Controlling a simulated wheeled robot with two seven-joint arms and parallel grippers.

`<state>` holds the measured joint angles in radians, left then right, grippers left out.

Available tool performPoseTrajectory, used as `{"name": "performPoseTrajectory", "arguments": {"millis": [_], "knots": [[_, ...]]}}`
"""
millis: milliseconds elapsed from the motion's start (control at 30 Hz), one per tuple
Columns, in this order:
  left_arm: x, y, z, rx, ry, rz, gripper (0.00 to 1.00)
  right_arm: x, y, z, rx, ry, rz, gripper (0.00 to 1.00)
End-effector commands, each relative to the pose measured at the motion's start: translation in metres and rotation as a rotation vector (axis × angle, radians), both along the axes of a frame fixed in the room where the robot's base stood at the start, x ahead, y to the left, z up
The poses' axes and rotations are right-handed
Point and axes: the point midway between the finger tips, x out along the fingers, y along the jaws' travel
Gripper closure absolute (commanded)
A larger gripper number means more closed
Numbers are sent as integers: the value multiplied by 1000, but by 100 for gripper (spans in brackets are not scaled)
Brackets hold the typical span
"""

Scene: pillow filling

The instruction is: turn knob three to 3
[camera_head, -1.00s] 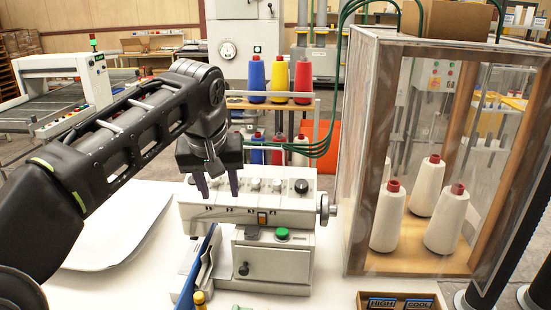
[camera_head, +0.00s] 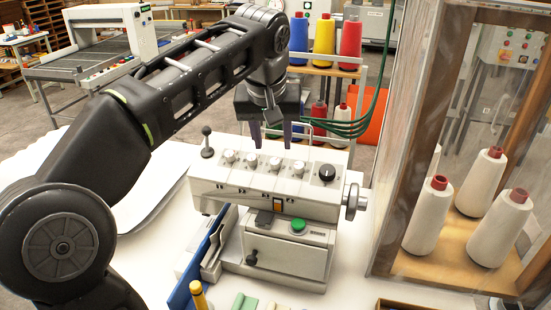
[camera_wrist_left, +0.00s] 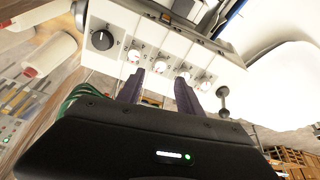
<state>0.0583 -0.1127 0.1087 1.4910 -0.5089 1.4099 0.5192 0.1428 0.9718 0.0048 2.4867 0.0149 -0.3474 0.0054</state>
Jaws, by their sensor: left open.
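The pale control unit (camera_head: 215,190) has a row of white knobs and a larger black knob (camera_head: 327,174) at its right end. Knob three, counted from the left, is the white knob (camera_head: 275,164) left of the last white one; its setting is too small to read. My left gripper (camera_head: 272,142) is open and empty, fingers pointing down, just above and behind the middle knobs. In the left wrist view its fingers (camera_wrist_left: 160,76) lie either side of a white knob (camera_wrist_left: 160,66), seemingly knob three, apart from it. My right gripper is not in view.
A black ball lever (camera_head: 207,135) stands left of the knobs, and a handwheel (camera_head: 354,200) juts out at the right. A green button (camera_head: 298,226) is on the lower front. A clear-walled cabinet (camera_head: 420,190) with white cones stands close on the right.

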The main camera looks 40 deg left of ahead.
Motion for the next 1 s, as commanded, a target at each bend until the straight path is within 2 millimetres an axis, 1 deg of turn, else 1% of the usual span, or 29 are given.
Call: {"name": "performPoseTrajectory", "arguments": {"millis": [33,167,300,367,500,600,833,1000], "knots": [[2,1,-10,0,0,0,57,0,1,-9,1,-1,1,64],[8,3,-27,1,2,-1,57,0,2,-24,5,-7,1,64],[15,8,-46,0,2,0,57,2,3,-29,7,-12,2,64],[18,9,-50,0,4,0,57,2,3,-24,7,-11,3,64],[23,11,-62,1,3,0,57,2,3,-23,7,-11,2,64],[24,12,-65,0,1,0,57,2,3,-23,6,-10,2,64],[24,12,-65,0,0,0,58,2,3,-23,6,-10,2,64],[24,12,-65,0,0,0,72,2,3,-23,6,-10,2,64]]}}
